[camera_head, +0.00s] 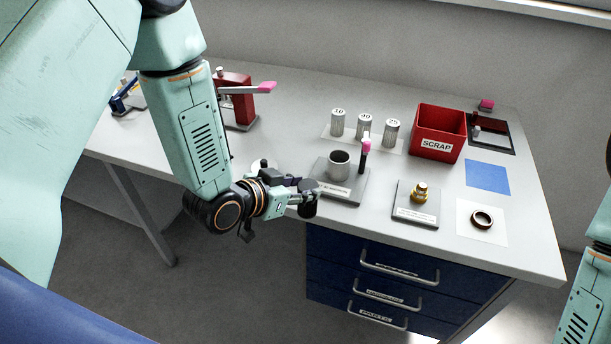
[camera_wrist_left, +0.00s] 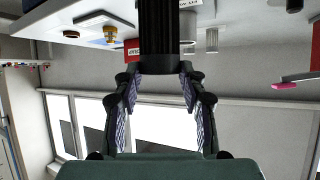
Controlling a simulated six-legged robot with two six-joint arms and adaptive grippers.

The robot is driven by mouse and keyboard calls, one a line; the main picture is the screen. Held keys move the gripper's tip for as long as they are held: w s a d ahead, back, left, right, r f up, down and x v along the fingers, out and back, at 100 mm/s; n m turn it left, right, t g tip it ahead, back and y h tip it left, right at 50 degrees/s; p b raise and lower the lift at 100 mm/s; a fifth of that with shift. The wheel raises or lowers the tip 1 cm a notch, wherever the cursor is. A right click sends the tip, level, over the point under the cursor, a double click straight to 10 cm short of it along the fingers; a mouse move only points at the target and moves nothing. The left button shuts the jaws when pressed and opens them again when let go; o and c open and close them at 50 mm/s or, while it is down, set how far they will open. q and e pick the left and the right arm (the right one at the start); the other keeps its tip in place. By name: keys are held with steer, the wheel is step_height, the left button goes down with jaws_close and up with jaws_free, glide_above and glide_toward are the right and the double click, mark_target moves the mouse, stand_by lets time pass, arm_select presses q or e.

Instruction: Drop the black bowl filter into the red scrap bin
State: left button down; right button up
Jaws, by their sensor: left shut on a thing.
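My left gripper (camera_head: 300,190) is at the front edge of the table, left of the drawers' top. It is shut on a black ribbed cylinder, the black bowl filter (camera_head: 309,203), held just in front of the edge. In the left wrist view, the filter (camera_wrist_left: 160,28) stands out between the two fingers (camera_wrist_left: 160,74). The red scrap bin (camera_head: 437,133), labelled SCRAP, stands at the back right of the table, apart from the gripper. A small part of the bin (camera_wrist_left: 131,47) shows upside down in the wrist view, behind the filter.
A grey stand with a cup (camera_head: 339,164) and pink-tipped post (camera_head: 365,155) is just beyond the gripper. Numbered canisters (camera_head: 363,126) stand left of the bin. A plate with a brass fitting (camera_head: 419,193), a dark ring (camera_head: 482,218) and a blue mat (camera_head: 487,177) lie to the right.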

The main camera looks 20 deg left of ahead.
arm_select(q)
steer(key=shift+m+h, duration=0.3)
steer(key=shift+h, duration=0.2)
steer(key=s+f+b, duration=0.2)
steer(key=f, duration=0.1)
steer(key=s+f+b, duration=0.1)
steer(key=s, duration=0.1)
steer(key=shift+a+f+b, duration=0.4)
steer(key=s+f+b, duration=0.7)
steer(key=f+b, duration=0.5)
steer(key=shift+a+f+b, duration=0.15)
steer(key=shift+f+b, duration=0.2)
steer(key=shift+f, duration=0.05)
